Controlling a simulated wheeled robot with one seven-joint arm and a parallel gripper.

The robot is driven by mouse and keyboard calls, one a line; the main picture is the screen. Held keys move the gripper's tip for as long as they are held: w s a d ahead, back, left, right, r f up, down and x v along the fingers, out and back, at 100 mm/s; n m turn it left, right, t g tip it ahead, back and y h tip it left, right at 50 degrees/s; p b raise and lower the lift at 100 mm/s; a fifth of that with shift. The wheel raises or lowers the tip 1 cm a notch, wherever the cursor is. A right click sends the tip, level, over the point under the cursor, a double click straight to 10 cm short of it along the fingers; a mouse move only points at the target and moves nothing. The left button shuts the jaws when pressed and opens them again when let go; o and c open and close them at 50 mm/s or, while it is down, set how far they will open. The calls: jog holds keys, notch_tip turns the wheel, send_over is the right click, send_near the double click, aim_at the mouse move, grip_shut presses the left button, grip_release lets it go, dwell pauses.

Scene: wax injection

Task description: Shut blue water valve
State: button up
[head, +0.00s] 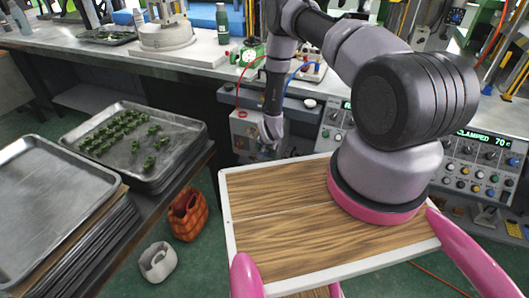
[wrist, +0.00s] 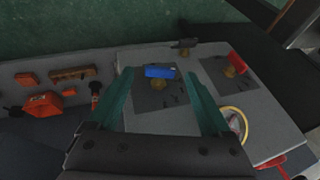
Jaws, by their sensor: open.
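The blue water valve shows in the wrist view as a blue handle (wrist: 160,72) over a brass fitting on a dark plate. The handle lies nearly level across the picture. My gripper (wrist: 159,75) is open, with its two teal fingers on either side of the blue handle in the picture. I see no clear contact, and I cannot tell how far the fingertips are from it. In the head view my arm reaches down to the grey machine front beneath the bench, where my gripper (head: 270,148) is small and the valve cannot be made out.
In the wrist view a red valve handle (wrist: 237,63) sits right of the blue one. A yellow-rimmed gauge (wrist: 236,122) is near the right finger. An orange block (wrist: 42,103) lies left. In the head view a control panel (head: 482,172) stands right.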

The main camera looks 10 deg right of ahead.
jog(key=shift+w+f, duration=0.2)
jog(key=shift+f, duration=0.2)
jog(key=shift+c, duration=0.3)
grip_shut()
jog(key=shift+a+n+g+h, duration=0.2)
jog(key=shift+n+g+h, duration=0.1)
jog(key=shift+g+h, duration=0.85)
jog(key=shift+w+h, duration=0.1)
jog(key=shift+h, duration=0.15)
jog(key=shift+o, duration=0.3)
grip_release()
